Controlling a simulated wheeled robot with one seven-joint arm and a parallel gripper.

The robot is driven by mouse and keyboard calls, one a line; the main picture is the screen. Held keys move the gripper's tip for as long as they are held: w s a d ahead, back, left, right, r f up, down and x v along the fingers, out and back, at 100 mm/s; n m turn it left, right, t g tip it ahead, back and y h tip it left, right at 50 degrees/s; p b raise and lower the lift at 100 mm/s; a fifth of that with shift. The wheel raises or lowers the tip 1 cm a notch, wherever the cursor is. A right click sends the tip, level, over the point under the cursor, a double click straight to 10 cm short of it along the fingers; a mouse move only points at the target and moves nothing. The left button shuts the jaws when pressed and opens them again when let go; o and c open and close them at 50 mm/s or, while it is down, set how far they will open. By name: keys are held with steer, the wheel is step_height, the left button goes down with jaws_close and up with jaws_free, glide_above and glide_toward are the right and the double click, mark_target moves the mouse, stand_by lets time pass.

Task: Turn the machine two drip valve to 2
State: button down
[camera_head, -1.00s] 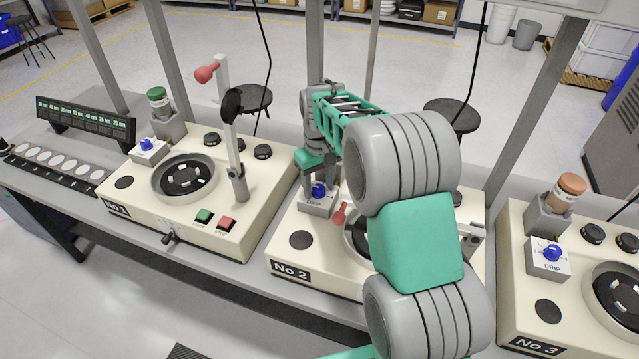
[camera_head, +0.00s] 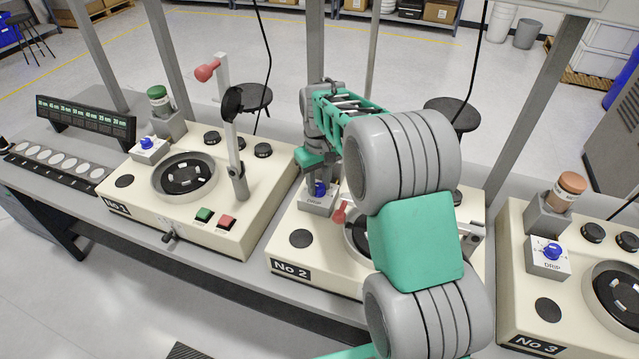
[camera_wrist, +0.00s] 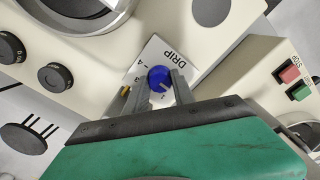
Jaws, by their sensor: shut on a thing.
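The machine two drip valve is a blue knob (camera_head: 319,189) on a pale DRIP plate (camera_head: 316,205) at the left of the No 2 machine (camera_head: 290,270). In the wrist view the blue knob (camera_wrist: 160,78) sits between my two grey fingers. My gripper (camera_wrist: 158,88) is shut on the knob from above. In the head view my gripper (camera_head: 317,172) reaches down at the knob, and my arm covers much of the machine.
The No 1 machine (camera_head: 150,215) stands left with its own blue knob (camera_head: 146,143) and a tall lever (camera_head: 236,165). The No 3 machine (camera_head: 515,300) stands right. A red-ended lever (camera_head: 340,213) is close to my gripper. Upright posts rise behind the bench.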

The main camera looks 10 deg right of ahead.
steer(key=m, duration=0.4)
steer(key=shift+s+f+m+b, duration=0.1)
steer(key=shift+m+b, duration=0.2)
steer(key=shift+b, duration=0.1)
steer(key=m, duration=0.4)
steer(key=shift+m, duration=0.3)
steer(key=m, duration=0.4)
steer(key=shift+m+b, duration=0.3)
steer(key=shift+b, duration=0.1)
steer(key=shift+m, duration=1.9)
steer(key=c, duration=1.1)
jaws_free()
steer(key=shift+o, duration=0.2)
